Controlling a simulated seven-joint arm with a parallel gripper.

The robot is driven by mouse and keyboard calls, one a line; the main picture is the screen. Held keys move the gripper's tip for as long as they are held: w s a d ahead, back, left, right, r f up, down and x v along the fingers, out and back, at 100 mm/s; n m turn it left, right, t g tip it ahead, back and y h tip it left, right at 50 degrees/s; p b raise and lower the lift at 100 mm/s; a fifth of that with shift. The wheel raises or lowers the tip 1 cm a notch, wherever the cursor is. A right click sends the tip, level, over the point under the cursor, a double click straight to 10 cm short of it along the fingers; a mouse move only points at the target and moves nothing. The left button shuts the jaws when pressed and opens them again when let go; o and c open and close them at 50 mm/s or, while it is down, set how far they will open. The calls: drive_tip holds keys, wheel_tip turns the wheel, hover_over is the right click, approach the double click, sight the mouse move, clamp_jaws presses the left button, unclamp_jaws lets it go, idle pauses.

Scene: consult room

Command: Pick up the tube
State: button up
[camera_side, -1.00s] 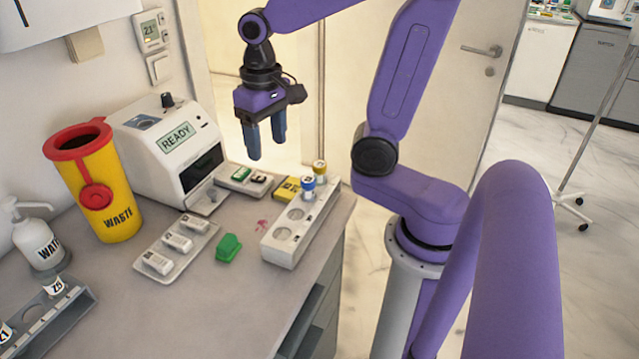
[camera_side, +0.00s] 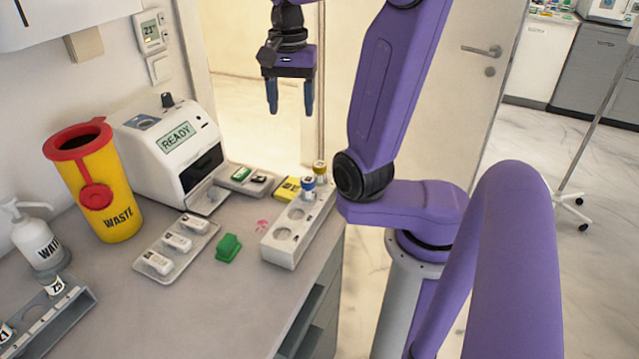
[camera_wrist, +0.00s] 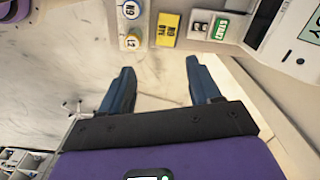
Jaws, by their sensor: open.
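Two capped tubes stand upright at the far end of a white rack (camera_side: 283,254): a blue-ringed tube (camera_side: 307,189) and a yellow-ringed tube (camera_side: 320,172). The rack's nearer round holes look empty. In the wrist view, the blue-ringed tube (camera_wrist: 131,10) and the yellow-ringed tube (camera_wrist: 132,42) show at the top, left of centre, beyond my fingertips. My gripper (camera_side: 290,112) is open and empty, with its fingers pointing down, high above the rack's far end. It also shows in the wrist view (camera_wrist: 160,76) with a wide gap between the fingers.
A white READY machine (camera_side: 180,160) and a yellow waste bin (camera_side: 105,190) stand at the left. A tray (camera_side: 178,248) of white cartridges, a green block (camera_side: 228,247), a yellow box (camera_side: 288,188) and a small grey tray (camera_side: 240,180) lie near the rack. A grey rack (camera_side: 50,322) stands front left.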

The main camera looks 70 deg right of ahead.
sight(320, 164)
drive_tip(key=s+d+r+m, duration=0.2)
drive_tip(key=s+m, duration=0.3)
drive_tip(key=f, duration=1.2)
drive_tip(key=shift+s+d+f, duration=0.1)
drive_tip(key=shift+d+f, duration=0.05)
drive_tip(key=shift+d, duration=0.05)
drive_tip(key=f, duration=0.4)
drive_tip(key=shift+a+f, duration=0.1)
drive_tip(key=shift+a, duration=0.3)
drive_tip(key=shift+f, duration=0.6)
drive_tip(key=c, duration=1.1)
